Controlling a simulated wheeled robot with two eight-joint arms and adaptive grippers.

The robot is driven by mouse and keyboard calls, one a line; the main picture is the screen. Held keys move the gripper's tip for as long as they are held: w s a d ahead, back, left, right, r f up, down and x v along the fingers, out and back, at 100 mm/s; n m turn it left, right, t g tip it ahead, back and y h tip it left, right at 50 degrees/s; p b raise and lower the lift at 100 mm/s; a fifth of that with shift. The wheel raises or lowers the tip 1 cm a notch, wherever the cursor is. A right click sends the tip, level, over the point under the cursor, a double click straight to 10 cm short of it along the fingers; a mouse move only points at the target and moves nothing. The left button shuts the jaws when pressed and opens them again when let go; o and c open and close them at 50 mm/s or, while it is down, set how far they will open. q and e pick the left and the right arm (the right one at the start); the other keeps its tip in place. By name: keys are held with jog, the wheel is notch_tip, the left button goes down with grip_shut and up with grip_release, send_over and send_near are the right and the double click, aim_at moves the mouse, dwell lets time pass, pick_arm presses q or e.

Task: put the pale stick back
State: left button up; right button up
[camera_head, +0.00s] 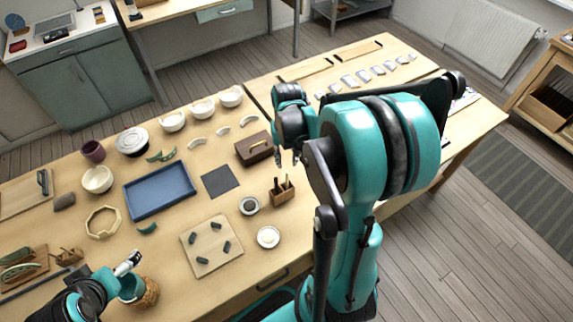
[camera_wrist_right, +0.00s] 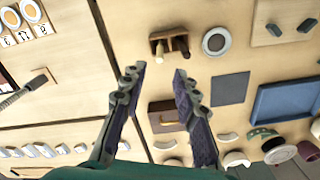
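A small wooden holder (camera_head: 282,192) stands on the table with upright sticks in it. I cannot tell for sure whether the lighter one is the pale stick. My right gripper (camera_head: 287,158) is open and empty above the table, near the brown lidded box and behind the holder. Its spread fingers also show in the right wrist view (camera_wrist_right: 159,75). My left gripper (camera_head: 130,260) is at the lower left by a wicker basket; its fingers are too small to read.
The brown box (camera_head: 254,148), dark mat (camera_head: 220,181), blue tray (camera_head: 160,206) and wooden board (camera_head: 198,262) with dark pieces lie around. White bowls (camera_head: 173,121) stand farther back.

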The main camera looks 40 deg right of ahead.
jog(key=shift+a+r, duration=0.2)
jog(key=shift+r, duration=0.25)
jog(key=s+a+r+n+t, duration=0.3)
jog(key=a+r, duration=0.1)
jog(key=a, duration=0.4)
jog(key=s+a+r+n+t, duration=0.2)
jog(key=s+a+r+t, duration=0.1)
jog(key=a, duration=0.5)
notch_tip(320, 180, up, 2)
jog(key=shift+a+r+n+t, duration=0.15)
jog(key=shift+a+n+t, duration=0.2)
jog(key=shift+t, duration=0.25)
notch_tip(320, 180, down, 9)
jog(key=b, duration=0.9)
